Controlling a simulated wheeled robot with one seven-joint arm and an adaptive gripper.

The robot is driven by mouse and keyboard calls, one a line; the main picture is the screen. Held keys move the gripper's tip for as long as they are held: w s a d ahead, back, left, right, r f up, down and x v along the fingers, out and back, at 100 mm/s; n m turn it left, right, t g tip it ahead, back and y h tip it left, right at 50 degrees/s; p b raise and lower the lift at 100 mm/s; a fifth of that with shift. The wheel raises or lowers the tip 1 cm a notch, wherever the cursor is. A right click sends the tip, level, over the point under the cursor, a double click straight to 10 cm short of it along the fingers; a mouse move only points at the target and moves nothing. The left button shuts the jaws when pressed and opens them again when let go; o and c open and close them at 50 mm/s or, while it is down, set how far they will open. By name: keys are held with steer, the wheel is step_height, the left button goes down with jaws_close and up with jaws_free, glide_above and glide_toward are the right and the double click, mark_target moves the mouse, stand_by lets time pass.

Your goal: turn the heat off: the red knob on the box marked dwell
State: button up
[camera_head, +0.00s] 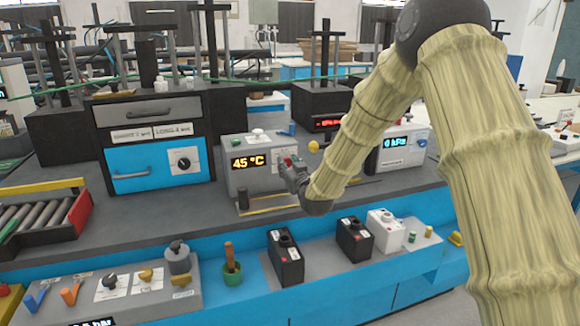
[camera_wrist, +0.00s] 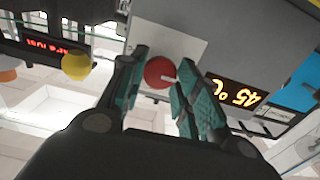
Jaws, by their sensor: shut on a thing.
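The grey box (camera_head: 241,178) with an amber 45 °C display stands on the bench in the head view. It shows tilted and upside down in the wrist view, with its display (camera_wrist: 236,93) at the right. The round red knob (camera_wrist: 160,72) with a pale pointer line is on its front face. My gripper (camera_head: 292,170) is at the front of this box, with its fingers on both sides of the knob. In the wrist view, my gripper (camera_wrist: 162,80) is shut on the red knob. The word dwell cannot be read; my gripper partly hides the box front.
A yellow knob (camera_head: 313,146) is just right of my gripper, near another box with a red display (camera_head: 328,123). A white box (camera_head: 403,148) reads kPa farther right. Black batteries (camera_head: 285,257) stand on the lower shelf. A blue drawer unit (camera_head: 157,165) is left.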

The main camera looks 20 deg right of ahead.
steer(key=shift+f, duration=0.15)
steer(key=o, duration=1)
steer(key=s, duration=1.2)
steer(key=shift+d, duration=0.25)
steer(key=shift+d, duration=0.1)
